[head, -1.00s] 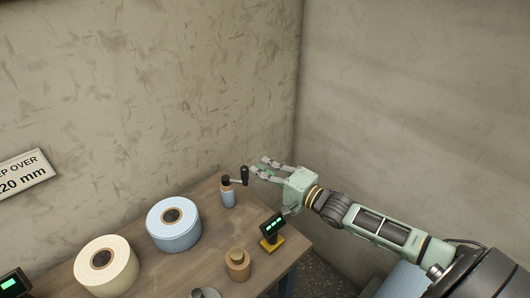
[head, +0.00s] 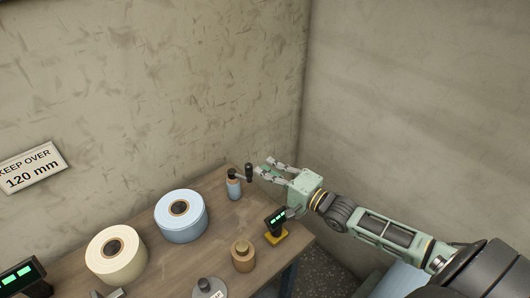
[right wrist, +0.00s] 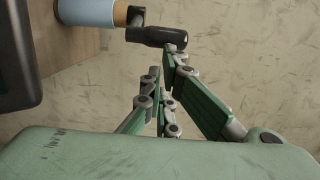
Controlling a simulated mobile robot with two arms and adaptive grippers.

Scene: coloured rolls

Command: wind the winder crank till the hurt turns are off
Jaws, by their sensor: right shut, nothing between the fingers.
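The winder (head: 234,188) is a small light-blue roll standing upright near the table's back right edge. Its black crank handle (head: 249,172) sticks up on the right side of its top. My right gripper (head: 262,170) is just right of the handle, shut and empty. In the right wrist view the handle (right wrist: 160,37) lies just beyond the fingertips, outside the fingers; whether they touch it I cannot tell. The blue winder body (right wrist: 86,12) shows at that view's top left. The hurt turns cannot be made out. My left gripper is not in view.
A large blue roll (head: 190,226) and a cream roll (head: 118,262) stand on the wooden table (head: 150,220). A display on a yellow base (head: 276,238), a brown spool (head: 243,262) and a grey disc (head: 208,290) are nearer. The wall sign (head: 33,167) reads "KEEP OVER 120 mm".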

